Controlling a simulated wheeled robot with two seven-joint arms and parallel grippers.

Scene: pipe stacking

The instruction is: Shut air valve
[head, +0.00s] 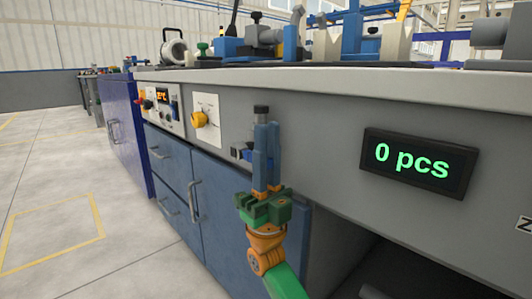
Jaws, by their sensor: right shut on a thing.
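My right gripper (265,135) reaches up from the bottom of the head view, with a green and orange wrist and two blue fingers close together. The fingers are shut on a small dark grey cylindrical piece (261,111), whose top sticks out above the fingertips. This looks like part of the air valve on the bench's grey front panel. My left gripper is not in view.
A yellow knob (200,119) on a white plate and a control box (161,101) with an orange display sit left of the gripper. A "0 pcs" display (418,163) is on the right. Blue drawers (172,172) are below, with open floor at left.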

